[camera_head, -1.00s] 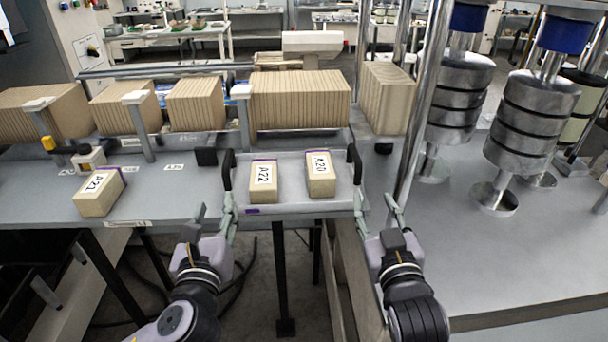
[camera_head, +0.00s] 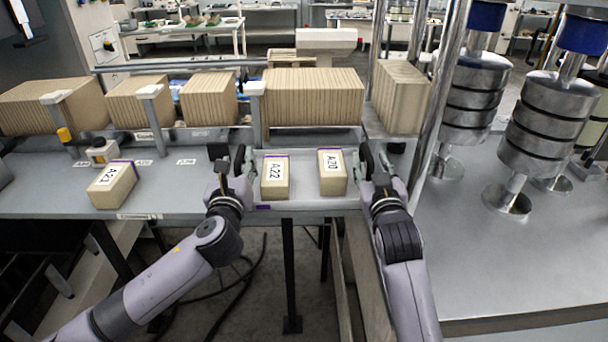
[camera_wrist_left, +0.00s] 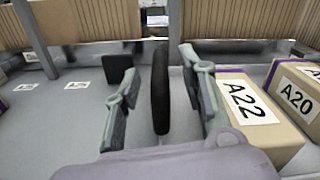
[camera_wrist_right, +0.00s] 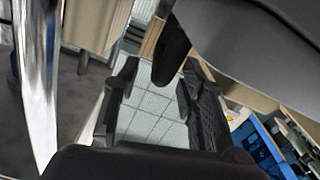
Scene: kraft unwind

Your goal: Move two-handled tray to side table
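The white tray (camera_head: 306,203) sits at the front edge of the grey bench between my two grippers. It carries box A22 (camera_head: 275,176) and box A20 (camera_head: 332,172). My left gripper (camera_head: 236,163) is at the tray's left end. In the left wrist view its open fingers (camera_wrist_left: 160,95) stand on either side of the black left handle (camera_wrist_left: 161,88), with gaps showing. My right gripper (camera_head: 376,170) is at the tray's right end. In the right wrist view its fingers (camera_wrist_right: 155,100) are spread, with a black handle (camera_wrist_right: 172,52) seen between and beyond them.
Box A21 (camera_head: 112,184) lies on the bench (camera_head: 60,190) at the left. A row of large kraft blocks (camera_head: 313,96) stands behind the tray. A chrome post (camera_head: 437,110) and stacked metal cylinders (camera_head: 540,115) stand at the right, on a wide grey surface (camera_head: 500,260).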

